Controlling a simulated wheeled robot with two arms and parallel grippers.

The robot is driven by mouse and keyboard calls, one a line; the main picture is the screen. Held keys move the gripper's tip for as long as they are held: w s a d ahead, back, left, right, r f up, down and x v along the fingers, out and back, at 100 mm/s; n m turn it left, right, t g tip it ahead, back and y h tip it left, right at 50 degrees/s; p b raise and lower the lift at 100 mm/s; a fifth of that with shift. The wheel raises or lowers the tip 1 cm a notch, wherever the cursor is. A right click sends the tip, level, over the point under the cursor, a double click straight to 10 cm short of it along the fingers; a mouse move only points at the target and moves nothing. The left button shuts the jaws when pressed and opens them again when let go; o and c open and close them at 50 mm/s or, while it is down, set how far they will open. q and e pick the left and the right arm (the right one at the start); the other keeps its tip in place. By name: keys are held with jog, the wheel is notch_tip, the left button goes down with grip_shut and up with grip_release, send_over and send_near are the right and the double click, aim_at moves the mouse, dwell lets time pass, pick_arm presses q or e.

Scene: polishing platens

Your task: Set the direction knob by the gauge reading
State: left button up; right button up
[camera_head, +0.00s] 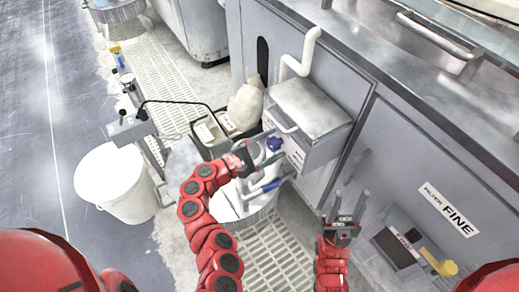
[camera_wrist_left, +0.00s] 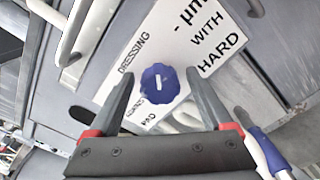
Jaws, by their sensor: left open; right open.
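A blue scalloped knob (camera_head: 274,143) with a pale mark on its face sits before the grey cabinet. In the left wrist view the blue knob (camera_wrist_left: 160,83) lies between my left fingertips, in front of a white label with partly hidden words such as "DRESSING" and "WITH HARD". My left gripper (camera_head: 266,158) is open close to the knob; I cannot tell whether the fingers touch it. My right gripper (camera_head: 351,196) is open and empty, fingers up, in front of the cabinet. I cannot make out a gauge reading.
A white bucket (camera_head: 115,185) stands on the floor at left. A round basin (camera_head: 245,212) lies below my left gripper. A "FINE" label (camera_head: 448,208) and a yellow handle (camera_head: 438,262) are on the cabinet at right. A metal box (camera_head: 310,105) juts out.

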pick_arm(q)
jog(key=shift+a, duration=0.1)
jog(key=p+v, duration=0.1)
jog(key=v, duration=1.6)
jog(key=shift+p, duration=0.35)
jog(key=shift+s+a, duration=0.1)
